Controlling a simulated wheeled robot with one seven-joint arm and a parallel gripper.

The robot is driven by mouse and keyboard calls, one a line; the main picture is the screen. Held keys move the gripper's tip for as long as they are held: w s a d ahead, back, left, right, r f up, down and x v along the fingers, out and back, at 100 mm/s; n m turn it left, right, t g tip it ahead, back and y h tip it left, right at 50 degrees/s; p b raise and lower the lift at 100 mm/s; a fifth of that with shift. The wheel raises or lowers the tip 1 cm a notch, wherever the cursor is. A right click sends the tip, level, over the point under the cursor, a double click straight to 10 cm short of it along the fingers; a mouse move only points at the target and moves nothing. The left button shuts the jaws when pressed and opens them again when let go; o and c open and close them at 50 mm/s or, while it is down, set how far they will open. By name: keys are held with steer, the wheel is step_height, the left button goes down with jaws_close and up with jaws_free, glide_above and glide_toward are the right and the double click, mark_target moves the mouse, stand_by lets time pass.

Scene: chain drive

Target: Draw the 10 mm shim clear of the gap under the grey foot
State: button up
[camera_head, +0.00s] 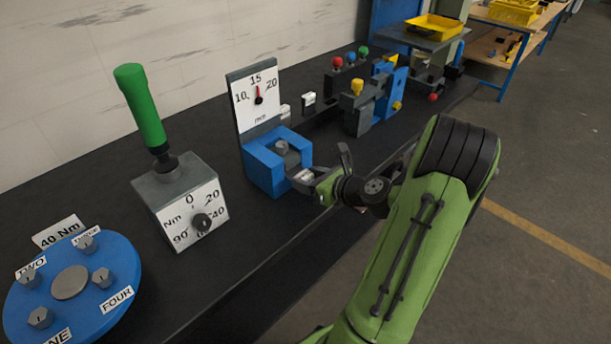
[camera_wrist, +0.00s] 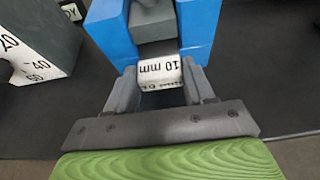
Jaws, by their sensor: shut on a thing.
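The shim (camera_wrist: 160,68) is a pale block marked "10 mm", upside down in the wrist view. It shows at the open front of the blue block (camera_wrist: 107,30). The grey foot (camera_wrist: 152,22) sits between the blue walls, just behind the shim. My gripper (camera_wrist: 160,80) is shut on the shim, one finger on each side. I cannot tell how much of the shim's far end lies under the foot. In the head view, the blue block (camera_head: 265,175) stands below a dial plate (camera_head: 257,95), and my gripper (camera_head: 308,180) is at its front right.
A grey torque box (camera_head: 180,200) with a green handle stands to the left. A blue round plate (camera_head: 70,290) is at the lower left. Blue and grey fixtures (camera_head: 362,105) stand farther right. The black bench's front edge runs beneath my arm.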

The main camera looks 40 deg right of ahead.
steer(key=s+p, duration=0.1)
steer(key=s, duration=1)
steer(key=shift+s+d, duration=0.15)
steer(key=shift+s, duration=0.1)
stand_by(0.8)
